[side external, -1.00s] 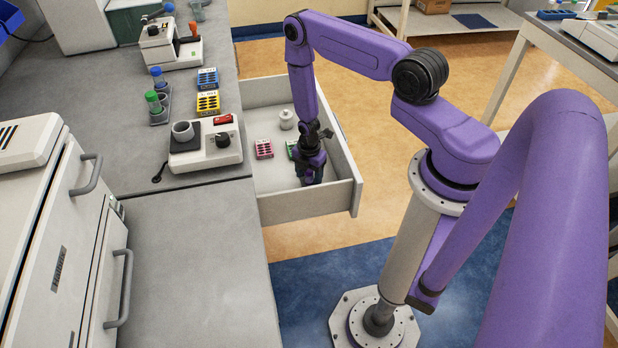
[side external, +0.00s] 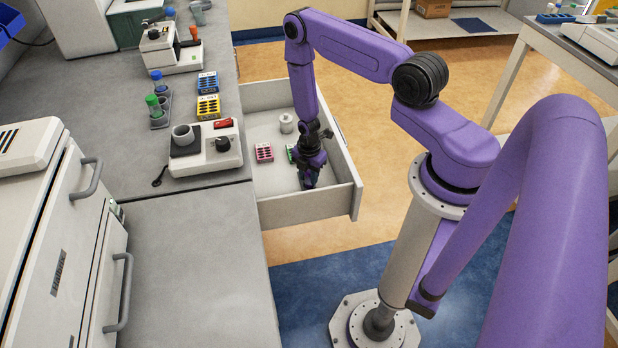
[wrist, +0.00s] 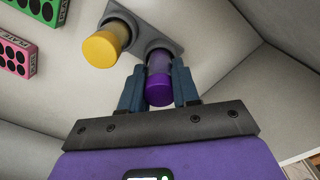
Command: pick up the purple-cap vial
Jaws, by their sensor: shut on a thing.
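The purple-cap vial (wrist: 159,88) stands in a grey holder (wrist: 178,36) in the wrist view, beside a yellow-cap vial (wrist: 101,48). My gripper (wrist: 159,92) has one finger on each side of the purple-cap vial and is shut on it, around its cap and upper body. The lower end of the vial still appears to be in the holder. In the side view my gripper (side external: 309,181) is low inside the open drawer (side external: 335,204). There it hides the vials and the holder.
A pink rack (side external: 264,152) and a green rack (side external: 291,153) lie in the drawer, with a pale jar (side external: 286,123) behind them. The drawer walls stand close around my gripper. A stirrer-like device (side external: 206,150) sits on the bench to the left.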

